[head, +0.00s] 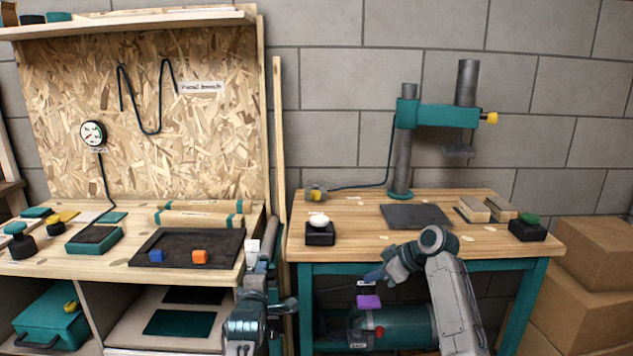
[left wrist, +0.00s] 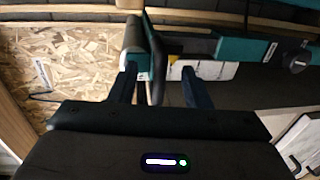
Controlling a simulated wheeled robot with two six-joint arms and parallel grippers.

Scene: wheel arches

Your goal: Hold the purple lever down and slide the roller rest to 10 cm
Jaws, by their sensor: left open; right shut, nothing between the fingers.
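The purple lever (head: 369,301) shows in the head view under the right table, beside a teal tank-shaped machine (head: 405,327). My right gripper (head: 374,277) is shut and empty just above the lever; a small gap seems to show, but I cannot tell contact for sure. My left arm reaches up at the gap between the benches; its fingers are hard to make out there. In the left wrist view my left gripper (left wrist: 158,80) is open, with a dark grey cylinder and a bar between or beyond its fingers. A teal arm with a knob (left wrist: 270,52) and a white plate (left wrist: 203,69) lie beyond. I cannot clearly identify the roller rest or read a scale.
The right table (head: 345,205) carries a black box with a white button (head: 319,230), a dark plate (head: 415,216) and a teal-clamped post (head: 437,115). The left bench holds a dark tray (head: 180,262) with blue and orange blocks. Cardboard boxes (head: 600,250) stand far right.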

